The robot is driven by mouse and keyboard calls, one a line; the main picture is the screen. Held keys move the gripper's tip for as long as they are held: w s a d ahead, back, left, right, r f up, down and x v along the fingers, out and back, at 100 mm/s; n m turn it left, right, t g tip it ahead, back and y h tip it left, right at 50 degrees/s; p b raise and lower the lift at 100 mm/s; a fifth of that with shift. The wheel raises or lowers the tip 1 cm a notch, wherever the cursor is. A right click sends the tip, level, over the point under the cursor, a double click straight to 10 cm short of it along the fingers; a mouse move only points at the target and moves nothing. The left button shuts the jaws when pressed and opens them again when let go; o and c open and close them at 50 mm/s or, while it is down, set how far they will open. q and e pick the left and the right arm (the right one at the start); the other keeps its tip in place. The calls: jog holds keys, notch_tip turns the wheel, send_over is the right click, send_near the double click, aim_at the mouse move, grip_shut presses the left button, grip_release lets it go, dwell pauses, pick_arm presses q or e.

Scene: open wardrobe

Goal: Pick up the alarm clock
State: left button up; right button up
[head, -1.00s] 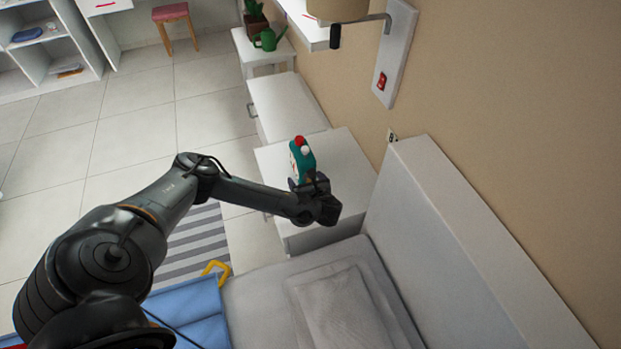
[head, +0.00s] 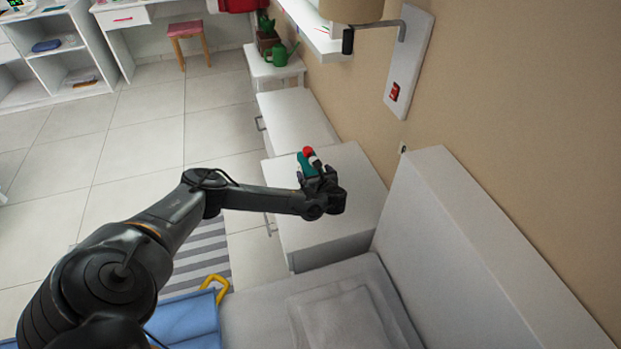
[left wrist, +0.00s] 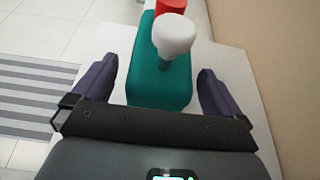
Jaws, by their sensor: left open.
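The alarm clock (head: 306,165) is teal with a red knob and a white knob on top. It is at the white bedside cabinet (head: 347,190) in the head view, partly hidden behind my gripper. In the left wrist view the clock (left wrist: 158,82) stands between the two purple-grey fingers, with a visible gap on each side. My left gripper (head: 318,180) is open around the clock. In the left wrist view my left gripper (left wrist: 158,90) has its fingers apart. My right gripper is not in view.
A bed with a grey pillow (head: 345,315) and a tall white headboard (head: 440,220) lies at the front right. A wall lamp (head: 352,10) hangs above. Another white cabinet (head: 297,120) and a green watering can (head: 278,54) stand farther back. Open floor lies left.

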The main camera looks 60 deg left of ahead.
pick_arm(q)
jog(key=shift+b+x, duration=0.45)
jog(key=shift+x, duration=1.15)
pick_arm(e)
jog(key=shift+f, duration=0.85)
pick_arm(q)
jog(key=shift+d, duration=0.1)
jog(key=c, duration=1.8)
jog(key=shift+r, duration=0.1)
grip_shut()
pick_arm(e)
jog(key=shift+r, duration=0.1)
